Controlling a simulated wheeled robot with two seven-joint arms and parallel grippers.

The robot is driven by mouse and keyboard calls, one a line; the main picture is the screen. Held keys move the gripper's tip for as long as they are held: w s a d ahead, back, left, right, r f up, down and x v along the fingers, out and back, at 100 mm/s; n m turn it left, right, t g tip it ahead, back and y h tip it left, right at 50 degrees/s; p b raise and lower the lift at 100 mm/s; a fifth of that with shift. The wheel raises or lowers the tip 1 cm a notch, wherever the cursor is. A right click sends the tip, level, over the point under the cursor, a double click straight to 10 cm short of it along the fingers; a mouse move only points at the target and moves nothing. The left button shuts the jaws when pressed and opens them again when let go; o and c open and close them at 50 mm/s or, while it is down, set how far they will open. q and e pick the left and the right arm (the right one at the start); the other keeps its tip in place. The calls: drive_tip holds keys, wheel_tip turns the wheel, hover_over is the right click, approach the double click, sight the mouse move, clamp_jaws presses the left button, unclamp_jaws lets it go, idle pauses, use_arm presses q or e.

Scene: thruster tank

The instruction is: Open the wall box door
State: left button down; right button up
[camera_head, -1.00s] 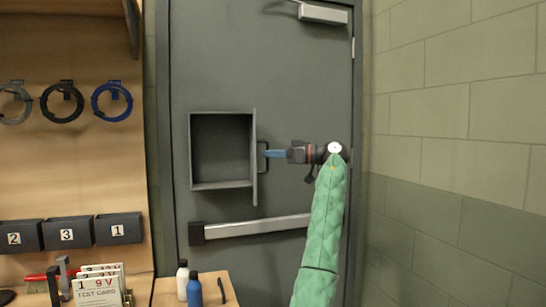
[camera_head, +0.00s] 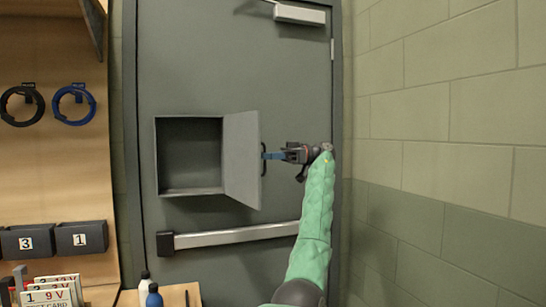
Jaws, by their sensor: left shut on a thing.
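The wall box (camera_head: 190,155) is a grey open-fronted box on the grey door panel, and its inside looks empty. Its door (camera_head: 242,160) stands open, swung out to the right of the opening with its broad face in view. A dark handle (camera_head: 264,160) is on the door's outer edge. The exact finger contact is small and partly hidden. My right gripper is out of view.
A push bar (camera_head: 235,234) crosses the grey door below the box. A block wall (camera_head: 445,130) stands to the right. Cable rings (camera_head: 74,104), numbered bins (camera_head: 82,238) and test cards (camera_head: 52,295) are at the left. Bottles (camera_head: 154,297) stand at the bottom.

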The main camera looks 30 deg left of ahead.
use_arm(q)
drive_tip(key=shift+a+f, duration=0.4)
drive_tip(key=shift+a, duration=0.05)
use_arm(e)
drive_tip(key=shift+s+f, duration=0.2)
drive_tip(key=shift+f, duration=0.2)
use_arm(q)
drive_tip(key=c, duration=1.8)
unclamp_jaws()
drive_tip(key=shift+a, duration=0.1)
drive_tip(key=shift+o, duration=1.4)
drive_tip(key=shift+w+a+f, duration=0.15)
drive_tip(key=shift+a+f, duration=0.15)
drive_tip(key=shift+a, duration=0.15)
drive_tip(key=shift+d+r, duration=0.1)
drive_tip(key=shift+r, duration=0.05)
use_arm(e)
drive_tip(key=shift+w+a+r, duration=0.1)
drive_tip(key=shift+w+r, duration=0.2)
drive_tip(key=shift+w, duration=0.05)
use_arm(q)
drive_tip(key=shift+d, duration=0.15)
drive_tip(key=shift+w+d, duration=0.1)
drive_tip(key=shift+w, duration=0.05)
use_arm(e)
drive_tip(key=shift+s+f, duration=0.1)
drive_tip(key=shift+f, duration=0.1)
